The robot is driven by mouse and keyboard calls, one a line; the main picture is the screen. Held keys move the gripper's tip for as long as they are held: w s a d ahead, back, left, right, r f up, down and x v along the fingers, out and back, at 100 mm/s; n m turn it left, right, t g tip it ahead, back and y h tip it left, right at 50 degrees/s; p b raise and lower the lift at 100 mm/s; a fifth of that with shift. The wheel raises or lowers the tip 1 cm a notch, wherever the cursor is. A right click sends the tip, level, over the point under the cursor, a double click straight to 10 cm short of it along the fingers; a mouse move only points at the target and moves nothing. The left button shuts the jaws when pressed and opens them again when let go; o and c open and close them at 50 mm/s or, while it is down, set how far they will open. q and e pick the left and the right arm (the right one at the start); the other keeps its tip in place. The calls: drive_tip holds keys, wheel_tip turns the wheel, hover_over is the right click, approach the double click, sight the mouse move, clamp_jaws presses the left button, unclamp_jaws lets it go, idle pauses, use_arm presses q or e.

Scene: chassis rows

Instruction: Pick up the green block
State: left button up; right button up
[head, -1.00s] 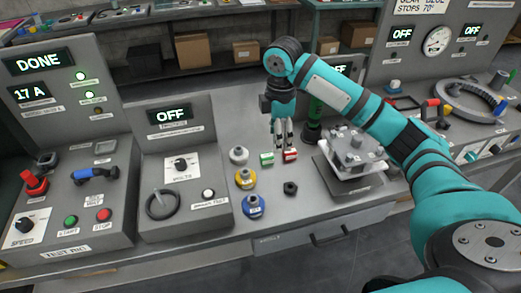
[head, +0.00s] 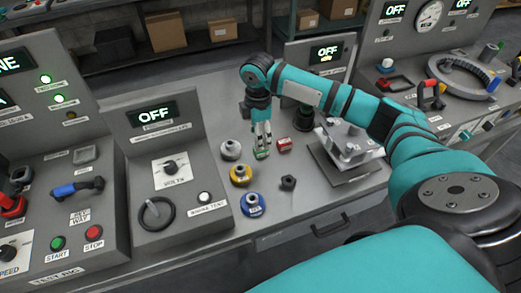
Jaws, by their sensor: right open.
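The small green block (head: 261,154) is on the grey bench top, mostly hidden by the fingers of my right gripper (head: 262,147). The right gripper points straight down at the block with its fingertips low, close to the bench. It is open, with the fingers at the block. I cannot tell whether they touch it. My left gripper is not in view.
A red block (head: 285,145) sits just right of the gripper. A white knob-like part (head: 231,150), a yellow one (head: 240,174) and a blue one (head: 252,205) stand left and in front. A black nut (head: 288,183) and a grey fixture (head: 348,147) are to the right.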

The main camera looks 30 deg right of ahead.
sight(261, 152)
drive_tip(key=shift+f, duration=0.95)
wheel_tip(261, 152, down, 4)
drive_tip(key=shift+d+r+p, duration=0.1)
drive_tip(key=shift+r+p, duration=0.1)
drive_tip(key=shift+p, duration=0.25)
drive_tip(key=shift+f, duration=0.35)
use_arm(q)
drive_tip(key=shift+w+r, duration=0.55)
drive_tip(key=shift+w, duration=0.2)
use_arm(e)
drive_tip(key=shift+c, duration=0.3)
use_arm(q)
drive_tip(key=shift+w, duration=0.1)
use_arm(e)
drive_tip(key=c, duration=1.1)
